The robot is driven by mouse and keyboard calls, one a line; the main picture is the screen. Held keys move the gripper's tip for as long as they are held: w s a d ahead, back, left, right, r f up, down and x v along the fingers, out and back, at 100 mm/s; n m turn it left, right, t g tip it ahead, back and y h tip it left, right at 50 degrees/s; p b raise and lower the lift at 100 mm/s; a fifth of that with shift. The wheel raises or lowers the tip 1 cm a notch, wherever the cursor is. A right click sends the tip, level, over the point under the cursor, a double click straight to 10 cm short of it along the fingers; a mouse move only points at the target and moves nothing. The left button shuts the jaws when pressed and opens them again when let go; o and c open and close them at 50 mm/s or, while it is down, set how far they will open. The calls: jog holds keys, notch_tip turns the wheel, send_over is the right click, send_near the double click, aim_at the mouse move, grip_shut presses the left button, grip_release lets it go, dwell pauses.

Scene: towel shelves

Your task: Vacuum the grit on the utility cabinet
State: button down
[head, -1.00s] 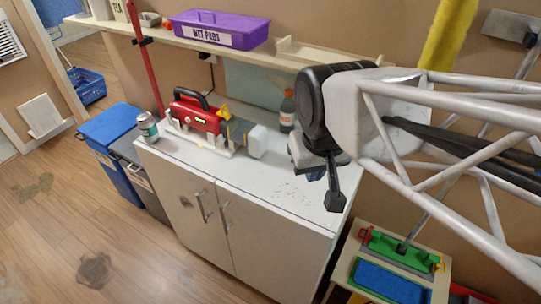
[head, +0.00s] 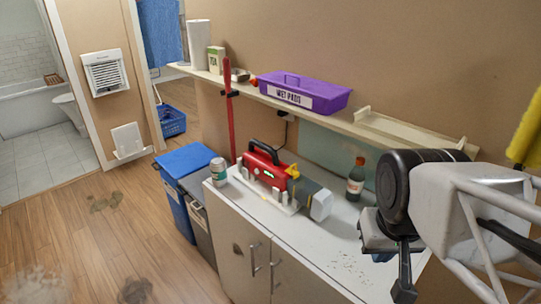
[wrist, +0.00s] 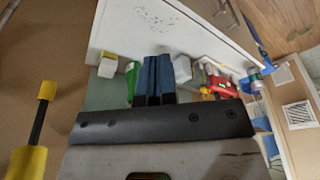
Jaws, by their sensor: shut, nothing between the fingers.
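The utility cabinet (head: 272,224) is white with two doors. Dark grit (head: 350,264) is scattered on the right part of its top, and it also shows in the wrist view (wrist: 152,18). A red handheld vacuum (head: 264,168) with a black handle, yellow part and clear-ended nozzle rests in a white holder (head: 272,196) on the cabinet's left part. It shows partly in the wrist view (wrist: 222,89). My gripper (head: 404,288) is at the cabinet's right end, right of the grit and well away from the vacuum. Its blue-black fingers (wrist: 158,76) are shut and empty.
A shelf (head: 372,137) above carries a purple tray (head: 302,92). Blue (head: 184,160) and grey bins stand left of the cabinet. Open floor lies in front.

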jog(key=c, duration=1.8)
grip_release()
jog(key=shift+c, duration=0.2)
jog(key=o, duration=0.5)
jog(key=shift+w+r, duration=0.1)
jog(key=shift+w, duration=0.05)
jog(key=shift+o, duration=1.1)
jog(key=shift+w+r, duration=0.15)
jog(key=shift+w, duration=0.1)
jog(key=o, duration=0.3)
jog(key=w+a+r+n, duration=0.1)
jog(key=w, duration=0.3)
jog(key=w+a+r+n, duration=0.1)
jog(key=w+r, duration=0.1)
jog(key=w, duration=0.3)
jog(key=w+a+r, duration=0.1)
jog(key=w, duration=0.4)
jog(key=shift+w+a+r+n, duration=0.1)
jog(key=shift+r+n, duration=0.2)
jog(key=shift+n, duration=0.1)
jog(key=n+g, duration=0.1)
jog(key=n, duration=0.7)
send_over(250, 142)
jog(key=shift+h, duration=0.3)
jog(key=f, duration=0.9)
jog(key=shift+s+d+f, duration=0.2)
jog(key=shift+d, duration=0.1)
jog(key=shift+w+a+f, duration=0.25)
jog(key=shift+w+a, duration=0.05)
jog(key=shift+a, duration=0.05)
